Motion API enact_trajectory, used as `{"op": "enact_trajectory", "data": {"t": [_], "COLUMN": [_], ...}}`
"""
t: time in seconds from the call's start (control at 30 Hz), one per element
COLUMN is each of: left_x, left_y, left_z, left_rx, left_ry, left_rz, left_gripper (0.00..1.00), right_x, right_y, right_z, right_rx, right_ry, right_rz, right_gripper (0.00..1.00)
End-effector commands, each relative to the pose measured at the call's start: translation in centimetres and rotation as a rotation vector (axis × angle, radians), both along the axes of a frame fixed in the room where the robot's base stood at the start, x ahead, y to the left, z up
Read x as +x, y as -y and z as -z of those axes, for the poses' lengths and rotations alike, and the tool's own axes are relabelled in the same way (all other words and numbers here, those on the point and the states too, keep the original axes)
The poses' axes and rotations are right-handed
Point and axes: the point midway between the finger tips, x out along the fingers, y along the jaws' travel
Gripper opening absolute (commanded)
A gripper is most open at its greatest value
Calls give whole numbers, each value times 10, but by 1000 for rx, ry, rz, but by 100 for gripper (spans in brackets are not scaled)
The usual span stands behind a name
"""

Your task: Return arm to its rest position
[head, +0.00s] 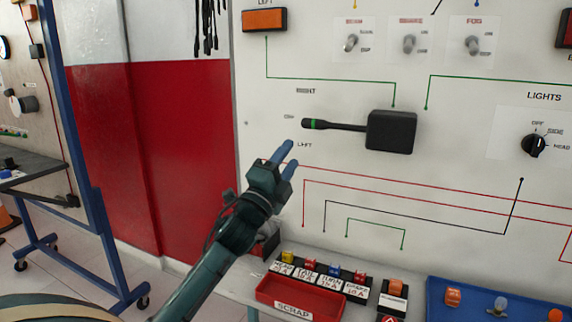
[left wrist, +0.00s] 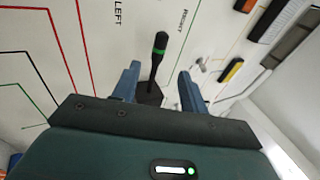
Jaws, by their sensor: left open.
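My left gripper (head: 284,160) is open in the head view, in front of the white panel (head: 270,115), just below and left of the black indicator stalk (head: 335,125). The stalk has a green band near its tip and points left from a black box (head: 391,131). In the left wrist view the stalk (left wrist: 158,58) shows between and beyond the two blue fingers of the left gripper (left wrist: 158,85). Nothing is held between the fingers, and whether either one touches the stalk is hard to tell. My right gripper is not in view.
Toggle switches (head: 409,43) and a black rotary lights knob (head: 535,145) are on the panel. Below, a red scrap tray (head: 300,297) and a row of labelled coloured fuses (head: 332,270) stand on a ledge. A blue tray (head: 480,290) is at lower right. A blue wheeled frame (head: 95,220) stands left.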

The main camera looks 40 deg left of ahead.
Motion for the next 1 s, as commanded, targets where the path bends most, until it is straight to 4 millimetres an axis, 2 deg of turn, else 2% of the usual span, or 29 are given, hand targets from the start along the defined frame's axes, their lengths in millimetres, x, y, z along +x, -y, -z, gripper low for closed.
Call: {"op": "enact_trajectory", "data": {"t": [0.6, 0.7, 0.77, 0.87, 1.0], "left_x": [-4, -4, -5, -12, -42], "left_y": [1, 5, 13, 38, 92], "left_z": [2, 10, 25, 69, 154], "left_rx": [0, -16, -51, -166, -445], "left_ry": [0, -13, -39, -117, -284], "left_rz": [1, 15, 43, 128, 281], "left_gripper": [44, 44, 44, 44, 44], "right_x": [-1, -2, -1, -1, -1], "right_y": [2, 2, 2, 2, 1], "right_z": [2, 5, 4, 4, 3], "right_rx": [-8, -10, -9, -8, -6], "right_ry": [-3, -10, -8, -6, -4], "right_rz": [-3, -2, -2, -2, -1], "right_gripper": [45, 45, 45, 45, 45]}}
